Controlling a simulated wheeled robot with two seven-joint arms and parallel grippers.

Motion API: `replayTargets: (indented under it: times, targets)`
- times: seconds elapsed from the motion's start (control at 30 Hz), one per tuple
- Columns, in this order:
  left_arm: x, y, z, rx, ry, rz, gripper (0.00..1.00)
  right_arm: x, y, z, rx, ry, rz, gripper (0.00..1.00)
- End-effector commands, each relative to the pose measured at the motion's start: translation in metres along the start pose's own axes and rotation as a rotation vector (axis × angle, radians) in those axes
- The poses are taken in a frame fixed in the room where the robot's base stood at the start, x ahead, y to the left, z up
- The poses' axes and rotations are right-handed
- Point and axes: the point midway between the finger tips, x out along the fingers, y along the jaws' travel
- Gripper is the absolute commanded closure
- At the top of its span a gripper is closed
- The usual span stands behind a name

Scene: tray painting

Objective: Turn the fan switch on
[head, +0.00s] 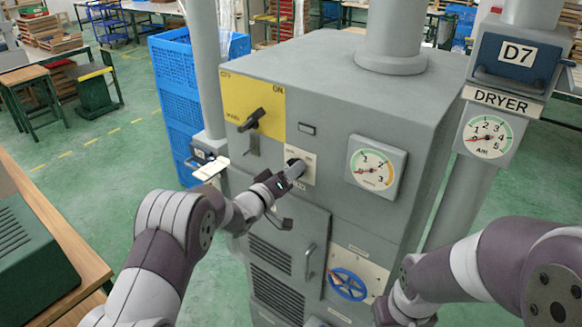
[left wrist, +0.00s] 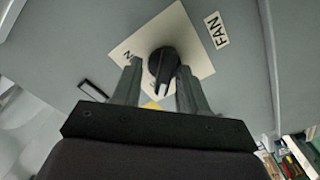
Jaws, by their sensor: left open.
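The fan switch is a black rotary knob (left wrist: 163,62) on a pale square plate (left wrist: 193,50), with a FAN label (left wrist: 216,30) beside it in the left wrist view. In the head view the plate (head: 308,168) is on the front of the grey machine, partly covered by my left gripper (head: 295,168). My left gripper also shows in the left wrist view (left wrist: 160,85), open, with one finger on each side of the knob. I cannot tell whether the fingers touch it. Small lettering on the plate is partly hidden. My right arm is at the right, its gripper out of view.
The grey machine (head: 330,90) also carries a yellow panel (head: 235,95) with a black lever, a round gauge (head: 376,168), a vented door (head: 285,240) and a blue handwheel (head: 347,283). Blue crates (head: 180,80) stand behind left. A wooden table (head: 60,225) is at left.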

Motion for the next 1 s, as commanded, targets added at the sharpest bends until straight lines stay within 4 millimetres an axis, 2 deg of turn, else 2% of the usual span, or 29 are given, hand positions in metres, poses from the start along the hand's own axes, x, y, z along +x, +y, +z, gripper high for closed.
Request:
replayTargets:
  times: [0.23,0.27,0.3,0.37,0.4,0.77,1.0]
  targets:
    - [0.001,-0.001,0.001,-0.001,-0.001,-0.001,0.57,0.000,0.000,0.000,0.000,0.000,0.000,0.57]
    - [0.001,-0.001,0.001,0.000,-0.001,-0.001,0.64,0.000,0.000,0.000,0.000,0.000,0.000,0.57]
    - [0.001,-0.001,0.001,0.000,-0.001,-0.001,0.77,0.000,0.000,0.000,0.000,0.000,0.000,0.57]
    - [0.001,-0.001,0.001,0.000,-0.001,-0.002,0.96,0.000,0.000,0.000,0.000,0.000,0.000,0.57]
    - [0.001,-0.001,0.001,-0.001,-0.001,-0.002,1.00,0.000,0.000,0.000,0.000,0.000,0.000,0.57]
    - [0.001,-0.003,0.003,0.024,-0.002,-0.003,1.00,0.006,0.000,0.001,0.000,0.000,0.000,0.57]
    - [0.000,-0.006,0.006,0.144,-0.001,-0.002,1.00,0.030,0.000,0.004,0.000,0.000,0.000,0.57]
